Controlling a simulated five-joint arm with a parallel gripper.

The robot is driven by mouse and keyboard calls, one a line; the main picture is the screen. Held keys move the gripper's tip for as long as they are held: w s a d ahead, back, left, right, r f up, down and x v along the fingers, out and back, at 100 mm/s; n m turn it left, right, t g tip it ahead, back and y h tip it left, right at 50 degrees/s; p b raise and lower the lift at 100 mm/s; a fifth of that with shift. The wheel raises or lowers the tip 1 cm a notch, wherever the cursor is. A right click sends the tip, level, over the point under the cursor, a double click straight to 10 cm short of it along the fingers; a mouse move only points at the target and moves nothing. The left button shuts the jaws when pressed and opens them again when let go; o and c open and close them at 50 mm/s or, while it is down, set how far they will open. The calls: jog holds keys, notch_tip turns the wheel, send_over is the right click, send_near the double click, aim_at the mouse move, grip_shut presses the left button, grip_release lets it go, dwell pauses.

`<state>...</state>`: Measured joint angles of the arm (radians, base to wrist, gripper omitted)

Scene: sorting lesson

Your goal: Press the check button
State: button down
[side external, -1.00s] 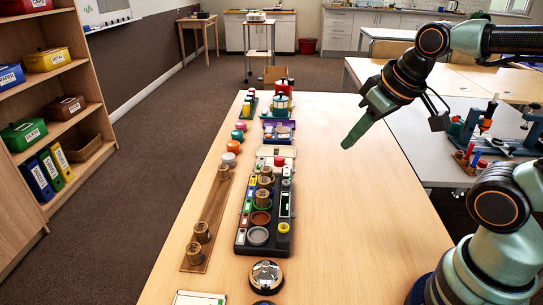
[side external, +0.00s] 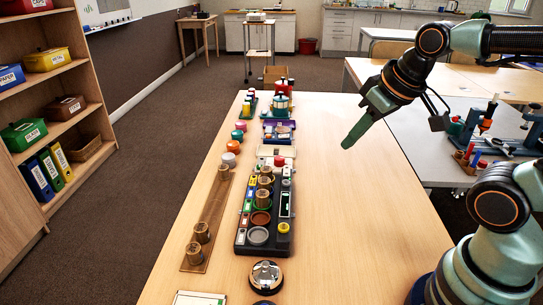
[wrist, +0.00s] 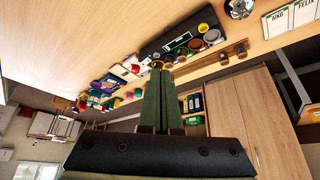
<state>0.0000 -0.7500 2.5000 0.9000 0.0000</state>
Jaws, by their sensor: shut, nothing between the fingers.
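A dark sorting board (side external: 241,238) lies on the table, with cylinders and discs in its places. It also shows in the wrist view (wrist: 160,45). A yellow round button (side external: 283,227) sits at its near right corner. A red dome-shaped button (side external: 279,162) sits on a pale base beyond the board. I cannot read which one is the check button. My gripper (side external: 346,146) is shut and empty, held above the table to the right of the board, apart from both buttons. Its green fingers (wrist: 162,70) lie together in the wrist view.
A wooden strip (side external: 205,220) with several cylinders lies left of the board. A shiny round bell-like object (side external: 266,275) stands near the front. Coloured pots and boxes line the far table. The table's right part (side external: 345,215) is clear.

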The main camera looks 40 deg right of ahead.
jog(key=n+g+h, duration=0.2)
jog(key=n+g, duration=1.1)
jog(key=n, duration=0.1)
send_over(281, 226)
notch_tip(281, 226, down, 8)
jog(key=shift+a+f, duration=0.15)
jog(key=shift+f, duration=0.05)
jog(key=shift+f, duration=4.4)
jog(key=shift+f, duration=0.15)
jog(key=shift+f, duration=0.3)
